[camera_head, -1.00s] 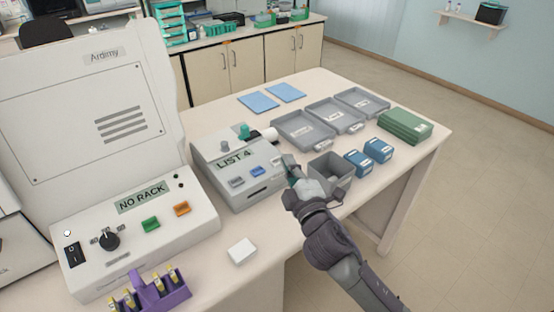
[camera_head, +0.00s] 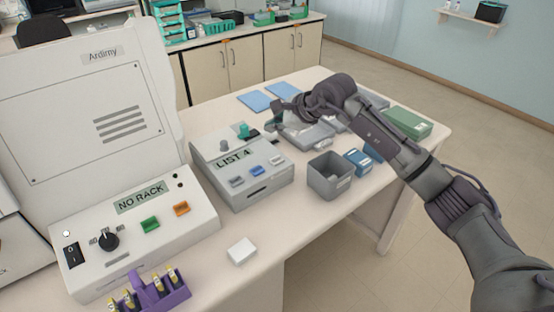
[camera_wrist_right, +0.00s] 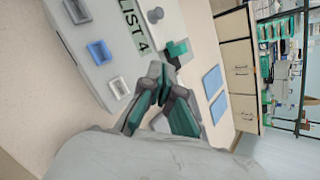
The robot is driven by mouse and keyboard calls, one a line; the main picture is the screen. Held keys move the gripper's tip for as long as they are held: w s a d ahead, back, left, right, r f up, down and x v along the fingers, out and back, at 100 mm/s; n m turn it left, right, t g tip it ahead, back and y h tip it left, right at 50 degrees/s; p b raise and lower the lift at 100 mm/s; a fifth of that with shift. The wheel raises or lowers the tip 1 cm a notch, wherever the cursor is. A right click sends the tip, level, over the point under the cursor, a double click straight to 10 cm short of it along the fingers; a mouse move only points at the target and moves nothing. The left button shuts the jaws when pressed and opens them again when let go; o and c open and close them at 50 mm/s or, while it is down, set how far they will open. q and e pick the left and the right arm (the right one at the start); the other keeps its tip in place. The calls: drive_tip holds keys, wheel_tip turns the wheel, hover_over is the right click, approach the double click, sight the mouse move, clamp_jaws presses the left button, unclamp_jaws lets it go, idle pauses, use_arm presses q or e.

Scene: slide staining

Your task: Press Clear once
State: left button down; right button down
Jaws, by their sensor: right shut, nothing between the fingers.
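The grey device (camera_head: 228,188) with a "LIST 4" display (camera_head: 233,158) stands on the table. Its front panel carries a grey button (camera_head: 236,182) at left, a blue button (camera_head: 257,172) in the middle and a pale button (camera_head: 276,160) at right. Their labels are too small to read, so I cannot tell which is Clear. My right gripper (camera_head: 274,124) is shut and empty, beyond the device's right side and apart from the buttons. In the wrist view its fingers (camera_wrist_right: 167,88) are beside the display end, with the pale button (camera_wrist_right: 118,83) at left. My left gripper is not in view.
A grey open bin (camera_head: 330,182) and a blue box (camera_head: 357,162) stand right of the device. Grey trays behind are partly hidden by my right arm. A large machine (camera_head: 130,235) showing "NO RACK" stands at left, with a white block (camera_head: 241,251) in front.

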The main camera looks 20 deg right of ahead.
sight(278, 160)
drive_tip(key=shift+w+d+h, duration=0.15)
drive_tip(key=shift+d+h, duration=0.25)
drive_tip(key=shift+d, duration=0.35)
drive_tip(key=shift+f, duration=0.1)
wheel_tip(278, 160, down, 8)
drive_tip(key=b, duration=0.4)
drive_tip(key=shift+f+b, duration=0.3)
drive_tip(key=shift+b, duration=0.1)
idle(0.8)
drive_tip(key=shift+f+b, duration=0.35)
drive_tip(key=shift+b, duration=0.15)
